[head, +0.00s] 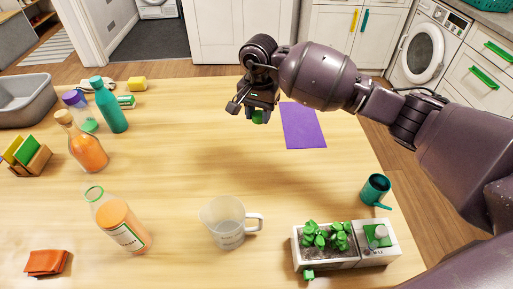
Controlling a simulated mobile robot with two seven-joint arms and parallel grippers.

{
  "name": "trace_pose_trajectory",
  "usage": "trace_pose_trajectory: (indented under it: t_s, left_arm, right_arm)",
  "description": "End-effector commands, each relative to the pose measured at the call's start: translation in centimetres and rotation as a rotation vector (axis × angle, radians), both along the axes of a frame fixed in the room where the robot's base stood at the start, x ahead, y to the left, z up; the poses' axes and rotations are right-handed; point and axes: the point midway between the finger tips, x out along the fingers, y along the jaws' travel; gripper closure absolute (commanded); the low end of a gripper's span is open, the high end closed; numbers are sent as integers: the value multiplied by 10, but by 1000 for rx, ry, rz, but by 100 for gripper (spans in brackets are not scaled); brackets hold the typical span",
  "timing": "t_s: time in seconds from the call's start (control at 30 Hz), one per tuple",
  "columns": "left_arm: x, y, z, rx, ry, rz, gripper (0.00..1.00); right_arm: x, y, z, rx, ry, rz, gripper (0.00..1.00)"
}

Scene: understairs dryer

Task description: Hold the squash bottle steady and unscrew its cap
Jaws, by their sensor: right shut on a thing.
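The squash bottle (122,228) stands at the front left of the wooden table, with orange liquid and a label. Its neck is open at the top and shows a green ring, with no cap on it. My right gripper (255,112) is over the far middle of the table, well away from the bottle. It is shut on a small green cap (258,118), which is partly hidden by the fingers. My left gripper is out of view, and nothing holds the bottle.
A clear measuring jug (226,226) stands right of the bottle. A planter (324,247) and teal cup (375,190) are at the right. Another orange bottle (86,152) and a teal bottle (110,112) stand at the left. A purple mat (304,128) lies beside my right gripper. The table middle is clear.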

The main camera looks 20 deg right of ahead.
Motion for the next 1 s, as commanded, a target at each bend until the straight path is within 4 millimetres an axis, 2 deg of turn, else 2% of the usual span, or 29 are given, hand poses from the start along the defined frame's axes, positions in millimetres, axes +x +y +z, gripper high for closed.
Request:
trace_pose_trajectory:
  t_s: [0.03,0.3,0.57,0.8,1.0]
  left_arm:
    - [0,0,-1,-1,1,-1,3]
    - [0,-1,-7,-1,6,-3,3]
    - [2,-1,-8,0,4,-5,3]
    - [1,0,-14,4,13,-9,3]
    - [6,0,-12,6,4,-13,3]
  right_arm:
    - [-1,0,-16,1,7,-1,93]
    - [-1,0,-67,1,4,1,93]
    - [0,0,-85,1,1,1,93]
    - [-1,0,-124,2,5,1,93]
    - [0,0,-137,1,-1,1,93]
